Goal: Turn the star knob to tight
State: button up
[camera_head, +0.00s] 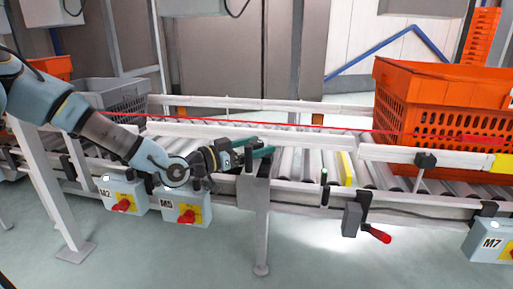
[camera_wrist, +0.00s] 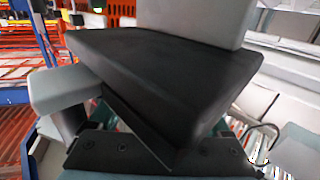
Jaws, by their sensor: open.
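My gripper (camera_head: 243,152) is at the guide rail of the roller conveyor, left of the middle in the head view. It is open. No star knob shows clearly at my gripper; the gripper and the dark parts around it may hide one. A black clamp-like fitting (camera_head: 425,160) sits on the rail at the right, apart from my gripper; I cannot tell whether it carries a star knob. In the wrist view a large black block (camera_wrist: 165,75) fills the middle, close to the camera, and hides what lies behind it.
A big orange tote (camera_head: 430,88) stands on the conveyor at the right, and a grey crate (camera_head: 118,98) at the left. Switch boxes with red knobs (camera_head: 186,213) hang below the front rail. A red-handled crank (camera_head: 376,234) sticks out in front. A support leg (camera_head: 258,225) stands below my gripper.

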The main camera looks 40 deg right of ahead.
jog(key=shift+c, duration=0.4)
grip_shut()
